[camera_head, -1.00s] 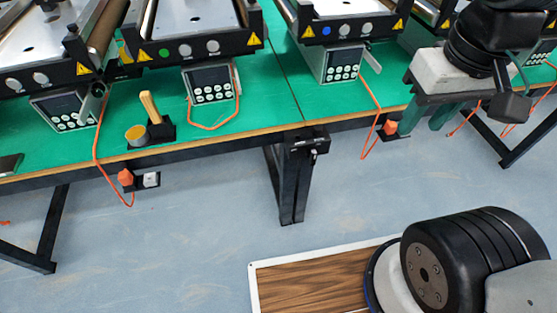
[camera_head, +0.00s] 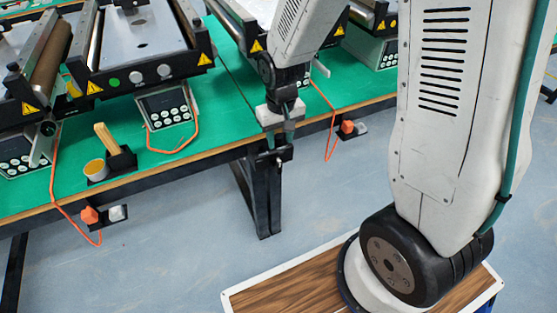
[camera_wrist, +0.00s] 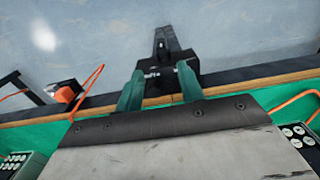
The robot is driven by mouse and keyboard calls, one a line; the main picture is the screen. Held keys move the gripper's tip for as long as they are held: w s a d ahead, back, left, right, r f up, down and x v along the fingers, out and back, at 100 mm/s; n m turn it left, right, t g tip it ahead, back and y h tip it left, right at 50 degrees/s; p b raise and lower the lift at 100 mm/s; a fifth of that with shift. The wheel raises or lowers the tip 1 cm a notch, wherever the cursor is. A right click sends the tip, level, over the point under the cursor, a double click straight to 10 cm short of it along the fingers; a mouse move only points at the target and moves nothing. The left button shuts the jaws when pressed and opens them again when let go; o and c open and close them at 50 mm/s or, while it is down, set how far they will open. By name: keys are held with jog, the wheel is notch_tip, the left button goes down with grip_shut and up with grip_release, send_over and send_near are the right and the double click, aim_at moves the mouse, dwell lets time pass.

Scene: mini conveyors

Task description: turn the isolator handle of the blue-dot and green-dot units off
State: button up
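The green dot (camera_head: 114,82) is on the front rail of a unit at the left of the head view, with its keypad box (camera_head: 166,104) below. The blue dot is hidden behind my arm. My gripper (camera_head: 279,140) is at the table's front edge, between these units. In the wrist view its two green fingers (camera_wrist: 159,74) are apart with nothing held, above a black leg bracket. I cannot tell which part is an isolator handle.
Orange cables (camera_head: 333,110) loop over that edge. A black table leg (camera_head: 262,195) stands below my gripper. Floor in front is clear.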

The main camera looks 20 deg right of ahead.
aim_at(278, 160)
jog(key=f, duration=1)
jog(key=shift+w+a+f, duration=0.15)
jog(key=shift+w+f, duration=0.1)
jog(key=shift+w, duration=0.1)
grip_shut()
